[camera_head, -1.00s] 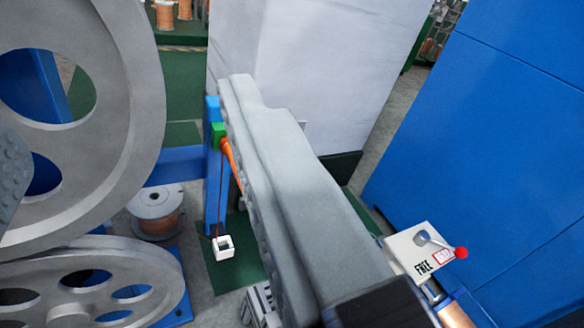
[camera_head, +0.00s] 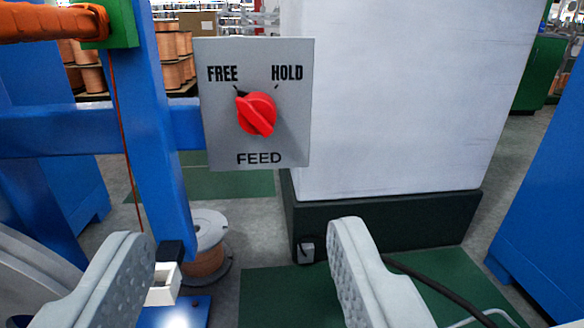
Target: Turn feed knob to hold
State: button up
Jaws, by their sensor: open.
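The red feed knob (camera_head: 256,113) sits on a grey panel (camera_head: 224,146) marked FREE at upper left, HOLD at upper right and FEED below. The knob's pointer end is turned to the upper left, toward FREE. The panel is beside a blue upright post (camera_head: 158,120). My gripper (camera_head: 245,245) is open, its two grey ridged fingers wide apart at the bottom of the view. It is empty. The knob shows above the gap between the fingertips, apart from them.
A large pale cabinet (camera_head: 385,100) on a dark base stands behind and right of the panel. An orange cable (camera_head: 45,22) enters a green block at upper left. A wire spool (camera_head: 207,245) stands on the floor. A blue cabinet (camera_head: 540,190) is at far right.

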aim_at(257, 122)
jog(key=w+a, duration=0.1)
jog(key=w, duration=0.4)
jog(key=w+a, duration=0.1)
jog(key=w, duration=1.1)
jog(key=shift+a+f, duration=0.4)
jog(key=c, duration=1)
jog(key=shift+o, duration=0.2)
